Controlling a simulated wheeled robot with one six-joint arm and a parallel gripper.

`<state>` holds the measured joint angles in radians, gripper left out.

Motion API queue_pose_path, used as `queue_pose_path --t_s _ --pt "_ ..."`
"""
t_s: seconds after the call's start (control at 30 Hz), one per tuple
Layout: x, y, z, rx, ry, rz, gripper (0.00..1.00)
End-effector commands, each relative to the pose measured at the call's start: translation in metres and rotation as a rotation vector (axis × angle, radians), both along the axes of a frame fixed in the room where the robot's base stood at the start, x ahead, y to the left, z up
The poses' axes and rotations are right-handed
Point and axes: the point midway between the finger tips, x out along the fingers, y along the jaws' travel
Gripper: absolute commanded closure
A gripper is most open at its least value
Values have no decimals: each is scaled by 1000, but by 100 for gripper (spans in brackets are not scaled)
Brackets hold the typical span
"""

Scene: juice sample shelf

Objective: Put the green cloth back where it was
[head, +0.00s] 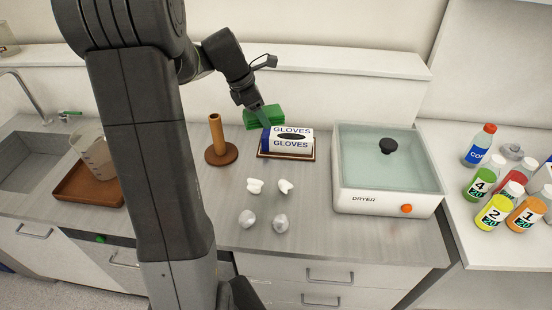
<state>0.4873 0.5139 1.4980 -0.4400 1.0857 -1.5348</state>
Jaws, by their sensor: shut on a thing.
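The green cloth (252,118) is a folded bright green bundle at the back of the counter, just behind the gloves box. My gripper (265,119) points down at it from above, with one finger across its front. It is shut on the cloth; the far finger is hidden. I cannot tell whether the cloth touches the counter. The cloth's lower right part is hidden behind the gloves box.
The blue and white gloves box (292,142) lies on a brown-edged tray (285,157), close to my fingertips. A wooden peg stand (216,140) is to the left, the dryer (388,170) to the right. Bottles (480,185) stand far right.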

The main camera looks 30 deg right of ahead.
Motion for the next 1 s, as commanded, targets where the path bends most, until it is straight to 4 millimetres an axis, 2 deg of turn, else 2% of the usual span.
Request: queue_pose_path --t_s 0.13,0.4,0.63,0.8,1.0 --pt "-1 -7 -2 3 5 9 60" --pt "-2 -7 -49 3 7 12 60" --pt "-1 -7 -68 3 6 10 60" --pt "-1 -7 -92 3 7 11 60" --pt "-1 -7 -96 1 4 9 60"
